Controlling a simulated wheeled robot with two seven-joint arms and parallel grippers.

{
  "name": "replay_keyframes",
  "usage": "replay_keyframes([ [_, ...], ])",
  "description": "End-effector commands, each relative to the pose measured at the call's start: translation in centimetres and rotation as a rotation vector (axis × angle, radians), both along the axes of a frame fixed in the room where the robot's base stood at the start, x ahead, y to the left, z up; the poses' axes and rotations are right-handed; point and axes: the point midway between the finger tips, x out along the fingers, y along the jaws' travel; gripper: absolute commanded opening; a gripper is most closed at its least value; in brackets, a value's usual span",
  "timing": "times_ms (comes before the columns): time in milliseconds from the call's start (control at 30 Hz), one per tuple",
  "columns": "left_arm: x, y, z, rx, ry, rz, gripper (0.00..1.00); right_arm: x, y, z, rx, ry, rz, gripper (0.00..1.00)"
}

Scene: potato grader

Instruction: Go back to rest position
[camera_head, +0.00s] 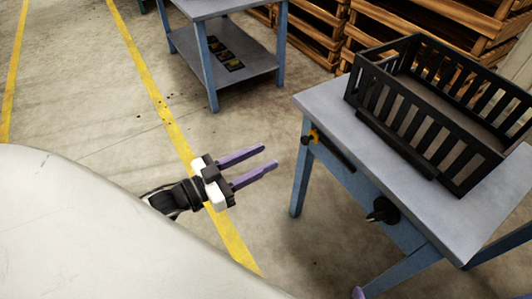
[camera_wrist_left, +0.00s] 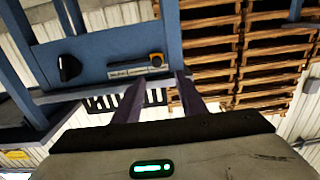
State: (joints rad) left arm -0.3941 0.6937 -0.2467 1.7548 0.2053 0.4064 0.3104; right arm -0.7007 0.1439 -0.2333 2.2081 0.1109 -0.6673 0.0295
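My left gripper (camera_head: 266,158) hangs over the floor and the yellow line, left of the blue-grey table. Its two purple fingers are apart with nothing between them. In the left wrist view the fingers (camera_wrist_left: 158,95) also stand apart and empty. A small purple tip (camera_head: 358,293) at the bottom edge of the head view looks like part of my right gripper; the rest of it is out of view, so its opening cannot be told.
A black slatted crate (camera_head: 425,148) stands on the blue-grey table (camera_head: 322,104) at the right and looks empty. A second table (camera_head: 205,8) with a lower shelf stands at the back. Wooden pallets (camera_head: 315,35) are stacked behind. Open floor lies at the left.

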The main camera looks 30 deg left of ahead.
Motion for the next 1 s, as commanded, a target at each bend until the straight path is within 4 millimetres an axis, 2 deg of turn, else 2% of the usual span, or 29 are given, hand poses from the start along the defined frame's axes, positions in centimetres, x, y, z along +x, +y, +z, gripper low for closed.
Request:
replay_keyframes([
  [467,0.0,-0.2,-0.1,0.001,0.007,0.003,0.38,0.1,0.0,0.0,0.000,-0.002,0.000,0.77],
  [667,-0.2,-2.1,-2.2,0.058,0.147,0.065,0.38,0.1,0.0,0.0,0.000,-0.002,0.000,0.77],
  [867,-2.4,-4.0,-5.1,0.181,0.425,0.163,0.38,0.1,0.0,0.0,0.000,-0.001,0.000,0.77],
  [1000,-5.6,-4.2,-6.3,0.264,0.632,0.217,0.38,0.1,0.0,0.0,0.000,-0.001,0.000,0.77],
])
